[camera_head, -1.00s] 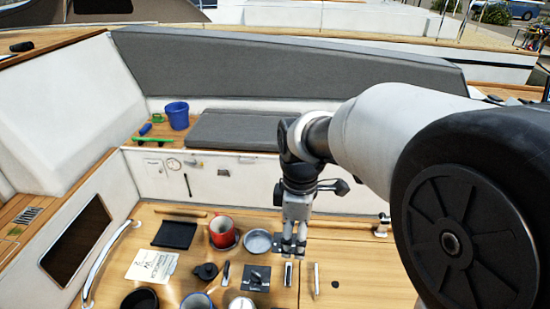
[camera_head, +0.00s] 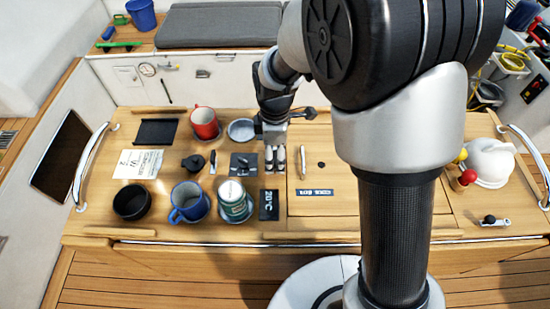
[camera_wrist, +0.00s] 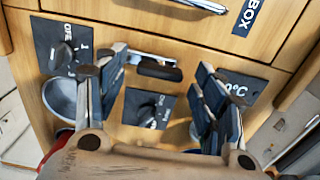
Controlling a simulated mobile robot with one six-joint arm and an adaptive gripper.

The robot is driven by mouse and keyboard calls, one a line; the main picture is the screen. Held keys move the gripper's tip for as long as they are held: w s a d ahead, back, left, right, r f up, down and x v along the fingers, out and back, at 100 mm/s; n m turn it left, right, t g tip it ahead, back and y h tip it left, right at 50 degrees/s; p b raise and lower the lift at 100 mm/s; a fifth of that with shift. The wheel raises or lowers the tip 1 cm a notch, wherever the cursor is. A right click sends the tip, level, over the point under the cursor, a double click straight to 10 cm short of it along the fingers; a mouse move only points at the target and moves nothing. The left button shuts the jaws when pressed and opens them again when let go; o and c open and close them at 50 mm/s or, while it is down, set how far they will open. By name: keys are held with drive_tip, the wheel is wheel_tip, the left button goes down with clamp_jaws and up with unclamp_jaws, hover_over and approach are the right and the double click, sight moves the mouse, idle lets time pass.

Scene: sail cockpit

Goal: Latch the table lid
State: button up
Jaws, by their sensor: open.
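The table lid (camera_head: 330,215) is the right-hand wooden panel of the cockpit table and lies flat, with an ICE BOX label (camera_head: 314,192) and a slim metal bar (camera_head: 302,162) on it. A small chrome and black latch fitting (camera_wrist: 158,68) shows at the lid seam in the wrist view. In the head view the gripper hides it. My gripper (camera_head: 275,158) points down over the table just left of the seam. In the wrist view its two fingers (camera_wrist: 158,90) are apart and empty, with the latch fitting between and beyond them. I cannot tell whether the latch is engaged.
A knob plate (camera_head: 243,164), a 20°C panel (camera_head: 269,204), a green-and-white can (camera_head: 233,200), a blue mug (camera_head: 188,202), a red mug (camera_head: 205,122) and a metal bowl (camera_head: 241,130) crowd the left half. The lid's middle is mostly clear.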

drive_tip(key=shift+f, duration=0.95)
drive_tip(key=c, duration=1.1)
